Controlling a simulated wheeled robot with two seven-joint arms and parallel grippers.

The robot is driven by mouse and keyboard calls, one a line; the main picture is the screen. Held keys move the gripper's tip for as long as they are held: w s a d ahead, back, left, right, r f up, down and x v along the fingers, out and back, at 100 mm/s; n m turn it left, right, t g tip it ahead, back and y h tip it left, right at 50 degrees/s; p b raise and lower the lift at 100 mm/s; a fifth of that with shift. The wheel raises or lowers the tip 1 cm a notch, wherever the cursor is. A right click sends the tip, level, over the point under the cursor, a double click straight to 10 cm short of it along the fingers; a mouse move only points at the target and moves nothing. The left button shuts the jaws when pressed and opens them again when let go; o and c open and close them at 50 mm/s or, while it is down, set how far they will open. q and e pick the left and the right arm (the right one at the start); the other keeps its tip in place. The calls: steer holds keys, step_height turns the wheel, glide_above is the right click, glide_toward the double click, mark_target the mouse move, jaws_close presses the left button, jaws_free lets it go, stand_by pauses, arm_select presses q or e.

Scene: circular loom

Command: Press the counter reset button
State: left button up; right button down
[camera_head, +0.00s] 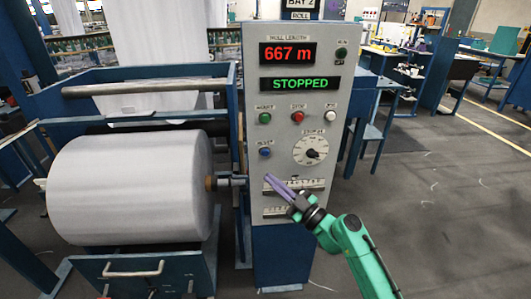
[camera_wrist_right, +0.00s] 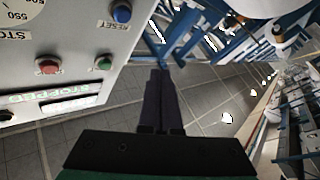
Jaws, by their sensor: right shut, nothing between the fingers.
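The blue reset button (camera_head: 265,152) sits at the left of the grey control panel (camera_head: 280,208), under a small label. In the right wrist view the blue button (camera_wrist_right: 121,12) is at the top, beside the word RESET. My right gripper (camera_head: 268,180) is shut and empty, its purple fingers pointing up and left, with the tips appearing just below the button. In the right wrist view the shut fingers (camera_wrist_right: 160,76) stand apart from the button, against the floor past the panel's edge. My left gripper is not in view.
A green button (camera_head: 265,118), a red button (camera_head: 298,116) and a white button (camera_head: 330,116) sit above. A dial (camera_head: 311,149) is to the right. The display (camera_head: 287,54) reads 667 m, STOPPED. A large white roll (camera_head: 130,190) stands left of the panel.

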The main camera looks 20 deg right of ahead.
steer(key=shift+w, duration=0.1)
steer(key=b, duration=0.3)
glide_toward(265, 152)
steer(key=w+a, duration=0.1)
steer(key=w+a+r, duration=0.1)
steer(key=w, duration=0.1)
steer(key=w+a, duration=0.1)
steer(key=a, duration=0.1)
steer(key=shift+w+a+r, duration=0.1)
steer(key=shift+w+r, duration=0.1)
steer(key=shift+r, duration=0.1)
stand_by(1.3)
steer(key=shift+w+b, duration=0.4)
steer(key=shift+b, duration=0.3)
